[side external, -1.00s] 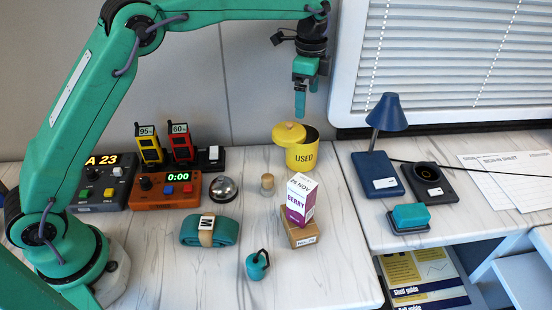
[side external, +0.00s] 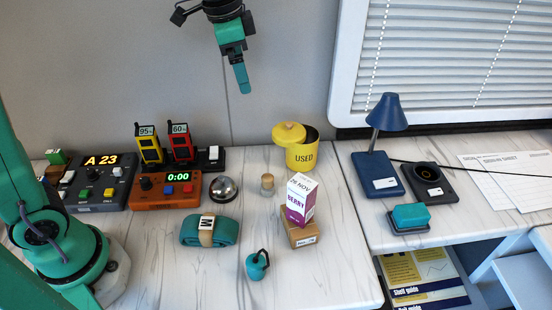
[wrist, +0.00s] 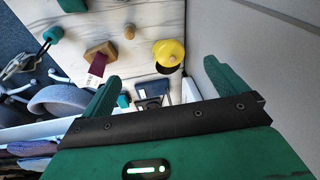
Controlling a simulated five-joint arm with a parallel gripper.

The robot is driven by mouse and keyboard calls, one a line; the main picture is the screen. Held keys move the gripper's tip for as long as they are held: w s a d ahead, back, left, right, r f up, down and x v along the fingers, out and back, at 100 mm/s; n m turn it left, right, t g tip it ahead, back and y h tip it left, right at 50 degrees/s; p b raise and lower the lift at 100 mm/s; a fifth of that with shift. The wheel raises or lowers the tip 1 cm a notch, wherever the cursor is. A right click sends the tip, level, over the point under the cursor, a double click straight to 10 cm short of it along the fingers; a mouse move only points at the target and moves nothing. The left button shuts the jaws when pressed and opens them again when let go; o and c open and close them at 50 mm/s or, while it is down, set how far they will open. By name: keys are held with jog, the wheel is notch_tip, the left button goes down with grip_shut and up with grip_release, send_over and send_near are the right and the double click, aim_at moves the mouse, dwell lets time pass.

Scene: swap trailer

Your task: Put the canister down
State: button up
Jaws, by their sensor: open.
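A yellow canister (side external: 301,157) marked USED stands upright at the back of the left table. Its lid (side external: 289,134) sits askew, leaving a dark opening at the right. The canister also shows in the wrist view (wrist: 168,52). A small teal container with a dark loop (side external: 257,266) stands at the table's front; I cannot tell whether it also counts as a canister. My gripper (side external: 243,82) is open, high above the table, up and left of the yellow canister and touching nothing. In the wrist view nothing shows held between its fingers (wrist: 148,96).
A cork-coloured cylinder (side external: 267,184), a bell (side external: 223,189), a teal roll (side external: 211,231) and an orange timer box (side external: 166,190) are near. A blue lamp (side external: 388,115) stands on the right table.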

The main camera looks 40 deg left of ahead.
jog(key=s+a+f+n+t, duration=0.1)
jog(key=s+a+n, duration=0.1)
jog(key=s, duration=0.5)
jog(key=s+a+f+n+t, duration=0.1)
jog(key=s+f+n, duration=0.1)
jog(key=s, duration=0.4)
jog(key=s+a+f+n+t, duration=0.1)
jog(key=s+a+n, duration=0.1)
jog(key=s+n, duration=0.2)
jog(key=s, duration=0.3)
jog(key=shift+s+a+f, duration=0.3)
jog(key=shift+f, duration=0.05)
